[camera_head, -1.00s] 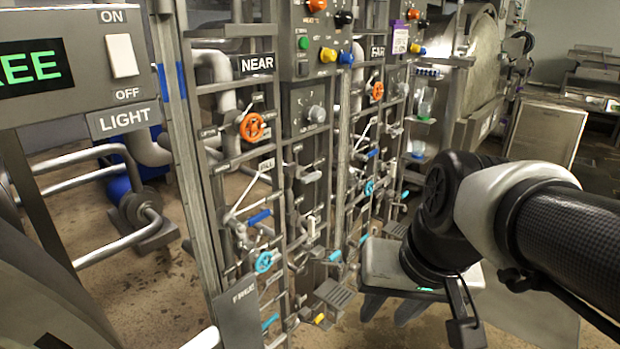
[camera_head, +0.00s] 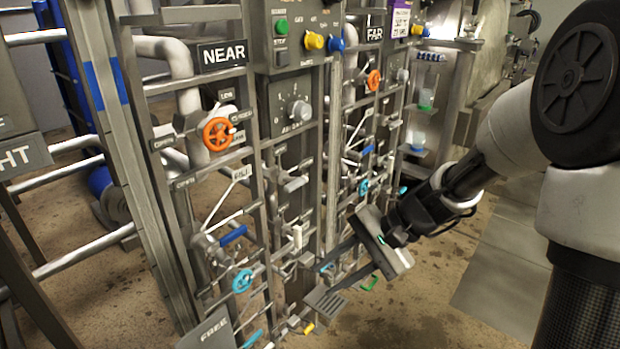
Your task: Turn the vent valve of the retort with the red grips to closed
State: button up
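Two valve racks stand before me, signed NEAR (camera_head: 222,55) and FAR (camera_head: 375,34). I cannot make out red grips on a retort, nor read which valve is the vent. The near rack has an orange handwheel (camera_head: 217,134), a blue-grip lever (camera_head: 233,235) and a cyan handwheel (camera_head: 242,280). The far rack has an orange handwheel (camera_head: 373,80), a blue-grip lever (camera_head: 367,150) and a cyan handwheel (camera_head: 363,187). My gripper (camera_head: 325,278) is low in front of the racks, its two fingers apart, pointing left. Nothing shows between them; contact with the rack cannot be told.
Control boxes with coloured buttons (camera_head: 313,40) and a dial (camera_head: 299,111) sit between the racks. A white-grip lever (camera_head: 297,237) is lower down. A FREE plate (camera_head: 212,332) stands at the near rack's foot. Open floor (camera_head: 420,310) lies at the lower right.

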jog(key=w+f+m+t+y, duration=0.4)
jog(key=w+f+m+y, duration=0.2)
jog(key=w+f+m, duration=0.45)
jog(key=m+t+p, duration=0.1)
jog(key=m+t, duration=0.6)
send_near(300, 234)
jog(key=b+x, duration=0.2)
jog(key=x, duration=0.9)
jog(key=shift+w+d, duration=0.1)
jog(key=shift+w, duration=0.05)
jog(key=shift+c, duration=0.4)
grip_shut()
